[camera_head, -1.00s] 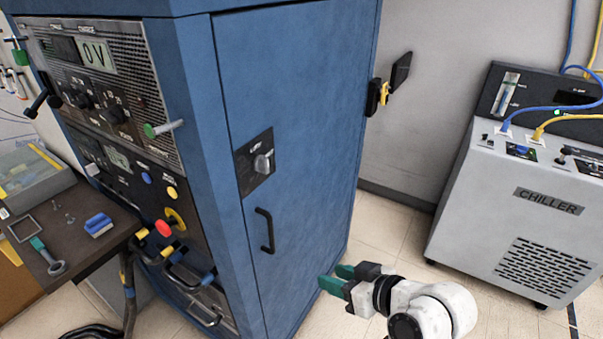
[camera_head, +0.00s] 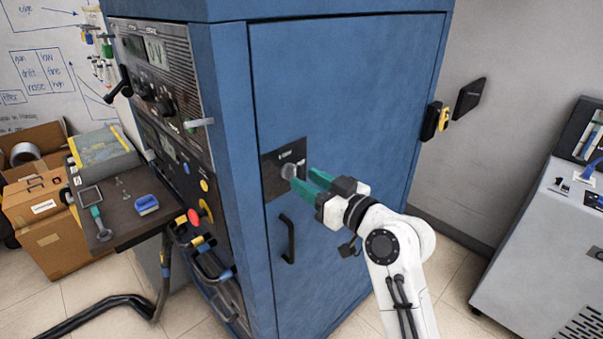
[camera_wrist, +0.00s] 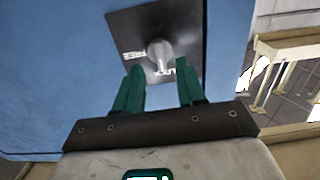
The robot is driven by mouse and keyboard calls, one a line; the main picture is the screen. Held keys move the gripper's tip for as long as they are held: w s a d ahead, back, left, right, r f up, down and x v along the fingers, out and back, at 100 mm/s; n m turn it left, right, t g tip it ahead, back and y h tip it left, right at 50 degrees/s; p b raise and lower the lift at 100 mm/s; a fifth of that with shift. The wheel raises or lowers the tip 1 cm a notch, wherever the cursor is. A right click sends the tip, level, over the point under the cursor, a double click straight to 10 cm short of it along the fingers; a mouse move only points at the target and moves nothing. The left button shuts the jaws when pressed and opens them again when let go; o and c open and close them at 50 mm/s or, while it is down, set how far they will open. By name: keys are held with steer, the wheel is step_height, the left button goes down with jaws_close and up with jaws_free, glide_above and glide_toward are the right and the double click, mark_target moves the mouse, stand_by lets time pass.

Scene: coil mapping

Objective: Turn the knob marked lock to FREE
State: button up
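The knob (camera_head: 289,171) is a small silver-grey knob on a dark square plate (camera_head: 270,184) on the blue cabinet's side door. In the wrist view the knob (camera_wrist: 160,55) sits ahead of the fingertips, roughly between them, on its dark plate (camera_wrist: 128,22). White lettering shows on the plate but is too small to read.
A black door handle (camera_head: 288,240) sits below the plate. A black and yellow latch (camera_head: 434,121) is at the cabinet's right edge. A side table (camera_head: 130,232) with small tools is at left. The grey chiller (camera_head: 535,245) stands at right, with open floor between.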

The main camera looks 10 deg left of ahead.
mark_target(291, 173)
steer(key=shift+x, duration=1.45)
jaws_close()
